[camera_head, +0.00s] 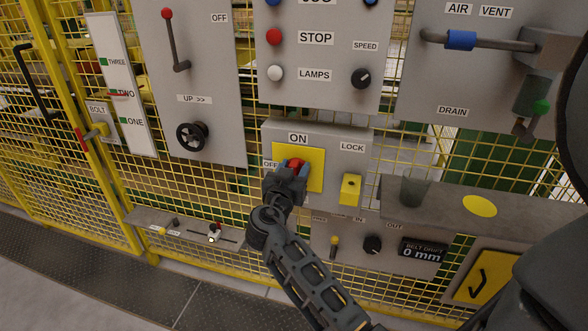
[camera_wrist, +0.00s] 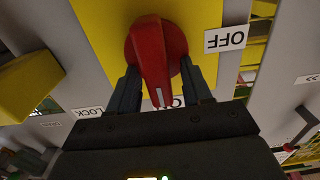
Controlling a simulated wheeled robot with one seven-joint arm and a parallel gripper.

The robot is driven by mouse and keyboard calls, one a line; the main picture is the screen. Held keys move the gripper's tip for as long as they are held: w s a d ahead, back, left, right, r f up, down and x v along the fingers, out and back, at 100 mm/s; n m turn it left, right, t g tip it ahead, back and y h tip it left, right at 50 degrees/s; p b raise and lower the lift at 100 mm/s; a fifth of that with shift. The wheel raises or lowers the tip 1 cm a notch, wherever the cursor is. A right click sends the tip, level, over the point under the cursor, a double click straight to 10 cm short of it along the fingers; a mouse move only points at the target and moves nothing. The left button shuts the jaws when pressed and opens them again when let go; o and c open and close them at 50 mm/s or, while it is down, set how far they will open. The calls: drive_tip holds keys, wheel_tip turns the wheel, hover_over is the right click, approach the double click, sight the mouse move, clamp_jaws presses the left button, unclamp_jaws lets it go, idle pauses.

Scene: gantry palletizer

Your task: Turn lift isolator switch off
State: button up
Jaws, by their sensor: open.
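The isolator switch is a red rotary knob (camera_head: 296,163) on a yellow plate (camera_head: 314,171), with ON above it and OFF to its left. In the wrist view the scene is upside down, and the red knob (camera_wrist: 152,50) fills the middle. Its white pointer line faces the partly hidden ON label, with OFF off to the right. My gripper (camera_head: 292,167) is at the knob, and its fingers (camera_wrist: 158,75) stand open on either side of it. Whether either finger touches the knob I cannot tell.
A yellow lock block (camera_head: 350,190) sits right of the plate. A black handwheel (camera_head: 192,136) and lever panel are to the left. STOP and LAMPS buttons (camera_head: 275,73) are above. A grey shelf (camera_head: 440,205) juts out at right, and a knob panel (camera_head: 372,244) is below.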

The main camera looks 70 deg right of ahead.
clamp_jaws()
idle(0.3)
drive_tip(key=shift+n, duration=0.3)
drive_tip(key=n, duration=0.1)
drive_tip(key=n+b, duration=0.1)
drive_tip(key=n, duration=0.1)
drive_tip(key=shift+w+a+f, duration=0.1)
drive_tip(key=shift+w+f, duration=0.05)
drive_tip(key=shift+w, duration=0.2)
drive_tip(key=shift+w+f+n+p, duration=0.2)
drive_tip(key=shift+f+n+p, duration=0.15)
drive_tip(key=shift+n, duration=2.05)
drive_tip(key=shift+w+f+n+p, duration=0.25)
drive_tip(key=shift+n+p, duration=0.15)
drive_tip(key=shift+n, duration=2)
drive_tip(key=shift+w+f+n+p, duration=0.25)
drive_tip(key=shift+n+p, duration=0.15)
drive_tip(key=shift+n, duration=2)
